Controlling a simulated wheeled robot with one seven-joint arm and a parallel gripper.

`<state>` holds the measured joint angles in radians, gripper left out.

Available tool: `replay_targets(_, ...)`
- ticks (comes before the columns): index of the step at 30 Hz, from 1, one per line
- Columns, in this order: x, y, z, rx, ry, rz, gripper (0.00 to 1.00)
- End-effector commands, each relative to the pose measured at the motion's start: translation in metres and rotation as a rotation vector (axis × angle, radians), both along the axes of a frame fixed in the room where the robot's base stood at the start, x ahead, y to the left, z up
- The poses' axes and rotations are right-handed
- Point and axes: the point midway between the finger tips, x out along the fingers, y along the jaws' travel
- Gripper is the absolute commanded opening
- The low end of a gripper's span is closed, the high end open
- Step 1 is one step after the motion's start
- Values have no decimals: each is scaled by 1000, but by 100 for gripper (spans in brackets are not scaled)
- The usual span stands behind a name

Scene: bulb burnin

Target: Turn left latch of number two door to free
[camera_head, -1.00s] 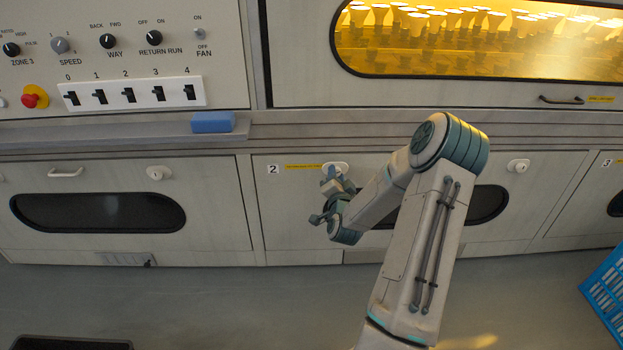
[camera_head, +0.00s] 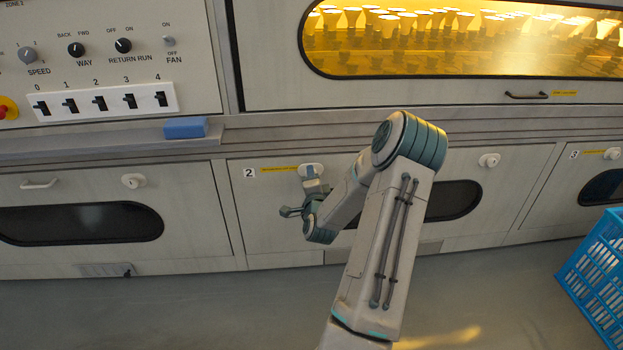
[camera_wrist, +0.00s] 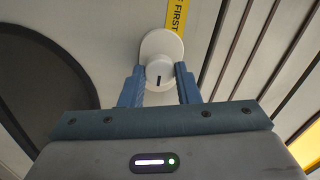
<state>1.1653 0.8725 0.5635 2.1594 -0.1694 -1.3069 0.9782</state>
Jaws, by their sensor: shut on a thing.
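The number two door (camera_head: 265,220) is a pale panel with a "2" label and a dark oval window. Its left latch (camera_head: 311,169) is a white round knob on an oval plate at the door's upper left. My gripper (camera_head: 312,180) is at this latch. In the wrist view, my gripper (camera_wrist: 160,84) has its two blue fingers on either side of the latch knob (camera_wrist: 159,68), shut on it. A dark mark shows on the knob's face. The right latch (camera_head: 489,160) is at the door's upper right. My arm hides part of the window.
A yellow strip (camera_head: 280,168) lies beside the left latch. Above the doors runs a ledge with a blue block (camera_head: 186,128) on it. A blue crate (camera_head: 597,270) stands on the floor at right. The floor at left is clear.

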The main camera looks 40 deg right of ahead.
Motion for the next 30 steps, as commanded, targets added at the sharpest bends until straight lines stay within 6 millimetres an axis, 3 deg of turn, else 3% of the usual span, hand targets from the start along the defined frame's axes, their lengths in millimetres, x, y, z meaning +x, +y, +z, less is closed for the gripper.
replay_targets(9, 1, 1, -1, 3, -1, 1, 0)
replay_targets(10, 1, 1, -1, 3, -1, 1, 37)
replay_targets(12, 1, 1, 0, 3, -1, 1, 51)
replay_targets(23, -4, 3, 1, 1, -1, 0, 51)
replay_targets(30, -36, 25, 2, 3, 2, 1, 51)
